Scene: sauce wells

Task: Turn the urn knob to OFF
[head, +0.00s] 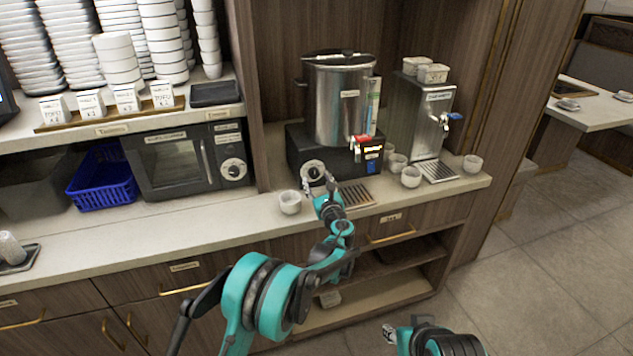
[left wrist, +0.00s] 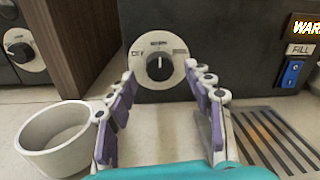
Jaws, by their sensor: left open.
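The urn (head: 339,100) is a steel cylinder on a black base at the back of the counter. Its black knob on a round pale dial (head: 313,169) is on the base front. In the left wrist view, the knob (left wrist: 158,67) has its white mark pointing straight up, and a label that looks like OFF is at the dial's upper left. My left gripper (head: 319,190) is open and empty just in front of the dial. In the left wrist view, its fingers (left wrist: 160,90) are spread either side below the knob. My right gripper (head: 389,333) is low at the bottom, its jaws unclear.
A white cup (left wrist: 54,138) stands left of the left gripper, and a drip grille (head: 357,195) lies to the right. A lit panel and blue switch (left wrist: 291,73) are right of the knob. A steel dispenser (head: 420,115) and several cups stand further right. A microwave (head: 180,160) is left.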

